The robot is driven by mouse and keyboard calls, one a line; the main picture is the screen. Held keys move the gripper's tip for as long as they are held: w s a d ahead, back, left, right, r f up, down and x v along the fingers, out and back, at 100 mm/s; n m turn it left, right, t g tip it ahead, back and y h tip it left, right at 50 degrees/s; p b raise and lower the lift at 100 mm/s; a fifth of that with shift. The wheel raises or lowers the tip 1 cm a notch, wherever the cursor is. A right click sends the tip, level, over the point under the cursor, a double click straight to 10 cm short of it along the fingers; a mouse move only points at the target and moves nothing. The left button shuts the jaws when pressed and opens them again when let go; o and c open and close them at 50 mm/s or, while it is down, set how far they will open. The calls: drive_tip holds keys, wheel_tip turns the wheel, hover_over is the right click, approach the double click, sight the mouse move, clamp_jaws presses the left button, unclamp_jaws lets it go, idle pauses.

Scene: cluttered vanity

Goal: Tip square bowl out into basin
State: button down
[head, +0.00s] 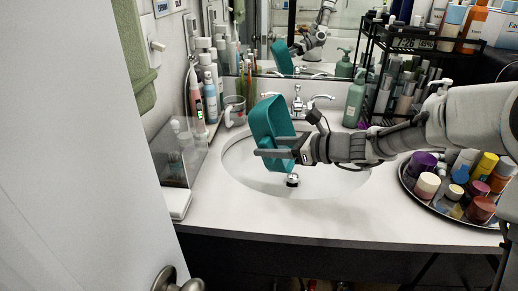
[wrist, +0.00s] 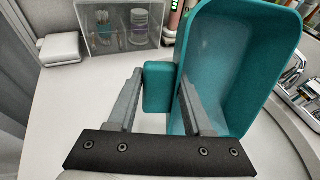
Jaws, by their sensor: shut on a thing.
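The teal square bowl (head: 271,118) is tilted up on its side above the white basin (head: 335,181). My gripper (head: 268,150) is shut on a teal tab on the bowl's side, which sits between the two fingers in the wrist view (wrist: 158,88). A small dark and white object (head: 292,180) shows in the basin below the bowl; I cannot tell if it is the drain or a loose thing.
A chrome faucet (head: 298,103) stands behind the basin. A round tray (head: 409,184) of several jars is at right, under my arm. A green pump bottle (head: 354,102) and a black rack (head: 393,62) stand behind. A clear box (head: 177,157) is at left. The front counter is clear.

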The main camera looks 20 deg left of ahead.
drive_tip(key=shift+d+b, duration=0.2)
drive_tip(key=shift+b, duration=0.2)
drive_tip(key=shift+d+r+y, duration=0.1)
drive_tip(key=shift+y, duration=0.2)
drive_tip(key=shift+r, duration=0.15)
idle(0.3)
drive_tip(key=shift+a+r+p, duration=0.15)
drive_tip(key=shift+a+p, duration=0.1)
drive_tip(key=shift+p, duration=0.4)
drive_tip(key=shift+a+h+p, duration=0.2)
drive_tip(key=shift+h+p, duration=0.2)
drive_tip(key=shift+p, duration=0.3)
drive_tip(key=shift+a+h+p, duration=0.4)
drive_tip(key=shift+h+p, duration=0.1)
drive_tip(key=shift+p, duration=0.65)
drive_tip(key=shift+a+f+h+p, duration=0.2)
drive_tip(key=shift+f+h+p, duration=0.1)
drive_tip(key=shift+f+p, duration=0.15)
